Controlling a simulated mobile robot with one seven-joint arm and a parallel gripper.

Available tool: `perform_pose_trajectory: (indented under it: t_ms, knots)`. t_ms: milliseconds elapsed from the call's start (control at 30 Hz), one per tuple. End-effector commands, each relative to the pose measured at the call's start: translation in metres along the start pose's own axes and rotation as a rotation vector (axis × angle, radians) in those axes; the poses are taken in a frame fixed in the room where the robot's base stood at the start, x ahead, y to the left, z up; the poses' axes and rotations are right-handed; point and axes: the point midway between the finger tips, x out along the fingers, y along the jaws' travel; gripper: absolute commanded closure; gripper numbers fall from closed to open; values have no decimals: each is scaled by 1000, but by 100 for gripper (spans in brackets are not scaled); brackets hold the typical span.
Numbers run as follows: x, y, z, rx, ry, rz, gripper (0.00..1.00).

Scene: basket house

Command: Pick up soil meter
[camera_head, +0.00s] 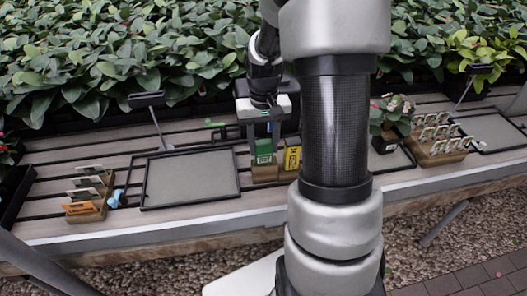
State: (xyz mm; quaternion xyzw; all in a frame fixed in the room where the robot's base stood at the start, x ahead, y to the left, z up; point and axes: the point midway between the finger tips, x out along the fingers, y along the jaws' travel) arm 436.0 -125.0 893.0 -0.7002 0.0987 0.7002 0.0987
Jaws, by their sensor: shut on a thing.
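My gripper (264,128) is on the wooden slatted bench, right of the middle tray and partly behind my own arm. It points down over a green item (264,147) with a pale label and appears shut on its top. The green item stands upright in or just over a small wooden holder (264,172). A yellow item (293,157) stands close to its right. Which of them is the soil meter is too small to read. My fingertips are small and hard to make out.
A grey black-rimmed tray (190,180) lies left of the holder. Wooden holders with tags (88,195) stand at the far left. A potted plant (390,115) and a wooden block with several labels (437,150) are at right. A leafy hedge (120,50) runs behind.

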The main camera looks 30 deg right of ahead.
Motion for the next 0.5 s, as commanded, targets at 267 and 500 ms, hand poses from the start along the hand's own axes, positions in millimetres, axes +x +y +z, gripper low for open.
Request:
perform_pose_trajectory:
  t_ms: [267,500]
  knots:
    - [-18,0,-1,0,3,0,83]
    - [-67,0,-1,0,5,0,83]
